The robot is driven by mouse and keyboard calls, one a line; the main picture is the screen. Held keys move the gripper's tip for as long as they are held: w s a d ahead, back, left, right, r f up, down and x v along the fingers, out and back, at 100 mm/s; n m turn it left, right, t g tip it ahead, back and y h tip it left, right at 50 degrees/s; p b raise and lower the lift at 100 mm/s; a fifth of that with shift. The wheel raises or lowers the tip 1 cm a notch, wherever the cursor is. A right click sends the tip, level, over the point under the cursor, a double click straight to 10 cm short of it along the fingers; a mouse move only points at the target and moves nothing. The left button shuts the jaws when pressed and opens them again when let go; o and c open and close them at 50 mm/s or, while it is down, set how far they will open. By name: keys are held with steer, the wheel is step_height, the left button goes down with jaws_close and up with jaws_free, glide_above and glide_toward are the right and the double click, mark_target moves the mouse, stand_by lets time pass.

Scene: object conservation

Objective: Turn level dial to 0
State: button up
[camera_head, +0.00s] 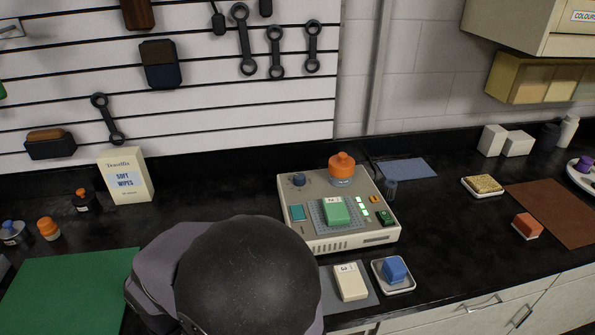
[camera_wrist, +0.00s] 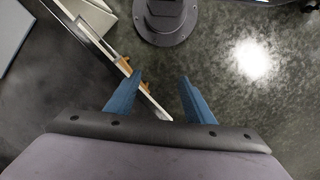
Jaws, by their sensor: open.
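A beige box-shaped device (camera_head: 322,243) stands on the black worktop in the head view. A dark blue knob (camera_head: 298,179) sits at its back left corner, and a larger orange knob (camera_head: 342,164) on a grey-blue base sits at its back right. I cannot read any dial marks. A green block (camera_head: 335,212) with a white label lies on the device's middle pad. My gripper (camera_wrist: 158,88) shows in the wrist view with two blue fingers apart and nothing between them. It hangs over a dark floor, away from the device. In the head view my arm hides part of the worktop's front.
A white card block (camera_head: 350,282) and a blue block on a white dish (camera_head: 407,284) lie before the device. A wipes box (camera_head: 126,175), small jars and a green mat (camera_head: 65,290) are at left. A yellow sponge (camera_head: 483,185) and brown mat (camera_head: 560,212) are at right.

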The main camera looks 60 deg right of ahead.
steer(key=w+d+r+m+p, duration=0.1)
steer(key=w+d+r+m, duration=0.1)
steer(key=w+d, duration=0.1)
steer(key=w+d+r+m+p, duration=0.1)
steer(key=w+d+r+m, duration=0.1)
steer(key=w+d, duration=0.2)
steer(key=w+d+r+m+g+p, duration=0.1)
steer(key=w+d+r+m+p, duration=0.1)
steer(key=w+d, duration=0.1)
steer(key=shift+w+d+r+m+h, duration=0.15)
steer(key=shift+w+r+h, duration=0.05)
steer(key=shift+w, duration=0.25)
steer(key=shift+w+d+r+m+h, duration=0.15)
steer(key=shift+w+h, duration=0.05)
steer(key=shift+w, duration=0.2)
steer(key=w+d+r+m+h+p, duration=0.1)
steer(key=w+d+r+m+p, duration=0.2)
steer(key=d, duration=0.4)
steer(key=w+d+r+m, duration=0.1)
steer(key=w+d+m, duration=0.2)
steer(key=w+d, duration=0.3)
steer(key=m+h+p, duration=0.2)
steer(key=m+p, duration=0.3)
steer(key=m, duration=0.5)
glide_toward(299, 176)
steer(key=f, duration=0.1)
steer(key=shift+d+p+x, duration=0.2)
steer(key=shift+p+x, duration=0.95)
steer(key=shift+x, duration=2.6)
steer(key=shift+s+r, duration=0.1)
